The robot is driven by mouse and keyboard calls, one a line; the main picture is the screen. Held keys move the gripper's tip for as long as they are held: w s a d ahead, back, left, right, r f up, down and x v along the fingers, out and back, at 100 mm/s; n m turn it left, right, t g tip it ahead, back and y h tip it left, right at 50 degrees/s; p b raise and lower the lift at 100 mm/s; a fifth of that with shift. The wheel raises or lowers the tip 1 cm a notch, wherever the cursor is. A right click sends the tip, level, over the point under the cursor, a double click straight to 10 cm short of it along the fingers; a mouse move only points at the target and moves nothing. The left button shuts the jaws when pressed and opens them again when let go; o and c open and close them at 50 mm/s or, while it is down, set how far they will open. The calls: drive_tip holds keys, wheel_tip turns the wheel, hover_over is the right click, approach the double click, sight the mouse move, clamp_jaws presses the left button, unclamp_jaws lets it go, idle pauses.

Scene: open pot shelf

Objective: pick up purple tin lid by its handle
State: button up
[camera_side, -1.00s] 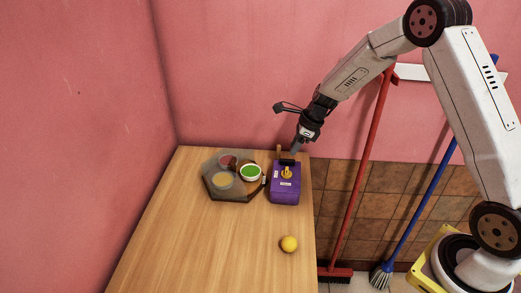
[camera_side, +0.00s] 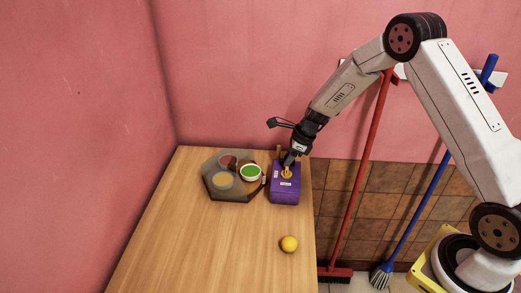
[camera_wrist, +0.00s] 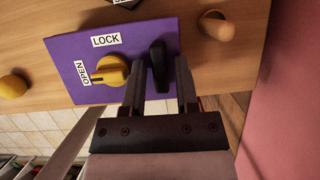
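The purple tin (camera_side: 285,196) stands at the right edge of the wooden table. Its purple lid (camera_wrist: 70,50) fills the upper middle of the wrist view. The lid has a black upright handle (camera_wrist: 158,58), a yellow knob (camera_wrist: 112,71) and white LOCK and OPEN labels. My gripper (camera_wrist: 160,75) is open, one finger on each side of the handle, with gaps visible. In the side view my gripper (camera_side: 289,160) is low over the tin's far part and hides the handle.
A grey tray (camera_side: 229,197) with several small bowls sits just left of the tin. A lemon (camera_side: 289,244) lies nearer the front. A wooden peg-like object (camera_wrist: 217,26) is beside the lid. A red broom (camera_side: 368,150) and a blue broom (camera_side: 430,193) lean at the wall.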

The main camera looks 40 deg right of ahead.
clamp_jaws()
drive_tip(key=shift+r, duration=0.1)
idle(0.3)
drive_tip(key=shift+r, duration=0.8)
drive_tip(key=s+a+r, duration=0.1)
drive_tip(key=s+r, duration=1)
drive_tip(key=s, duration=0.3)
drive_tip(key=shift+a, duration=0.25)
drive_tip(key=shift+r, duration=0.1)
